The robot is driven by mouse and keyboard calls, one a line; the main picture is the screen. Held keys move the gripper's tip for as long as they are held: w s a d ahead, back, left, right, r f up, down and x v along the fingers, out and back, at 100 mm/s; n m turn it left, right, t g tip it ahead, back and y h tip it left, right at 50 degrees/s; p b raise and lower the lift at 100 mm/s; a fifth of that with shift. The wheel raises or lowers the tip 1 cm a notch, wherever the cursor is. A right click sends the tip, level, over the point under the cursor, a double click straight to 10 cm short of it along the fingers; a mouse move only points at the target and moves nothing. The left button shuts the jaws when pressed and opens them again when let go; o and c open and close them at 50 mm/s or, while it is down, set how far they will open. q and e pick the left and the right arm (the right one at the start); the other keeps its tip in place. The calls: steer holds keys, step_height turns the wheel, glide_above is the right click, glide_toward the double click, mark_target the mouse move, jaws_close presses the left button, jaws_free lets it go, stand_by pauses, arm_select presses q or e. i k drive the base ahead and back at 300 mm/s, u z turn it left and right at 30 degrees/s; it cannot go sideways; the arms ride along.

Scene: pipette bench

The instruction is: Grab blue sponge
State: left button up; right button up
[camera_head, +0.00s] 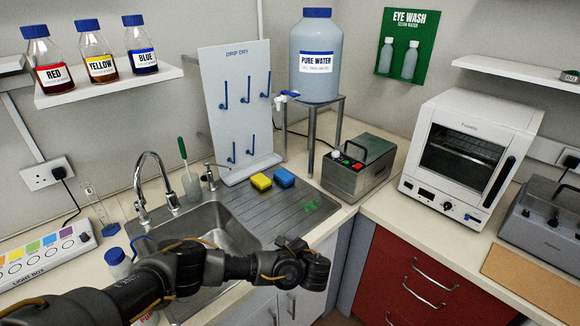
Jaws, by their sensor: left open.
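The blue sponge (284,178) lies on the grooved drainboard to the right of the sink, at the foot of the drip-dry rack. A yellow sponge (261,182) lies close beside it on its left. My left gripper (308,262) is in front of the sink and drainboard edge, nearer to the camera than the sponges and well apart from them. It is open; its fingers are dark and hard to make out, and no object shows in it. My right gripper is not in view.
The drip-dry rack (234,100) stands behind the sponges. The sink (196,240) and its tap (140,185) are on the left. A metal stand (312,128) with a water jug and a grey bath box (358,168) are at the right. The drainboard (268,215) in front of the sponges is mostly clear.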

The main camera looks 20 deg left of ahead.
mark_target(284, 176)
steer(key=i, duration=1.15)
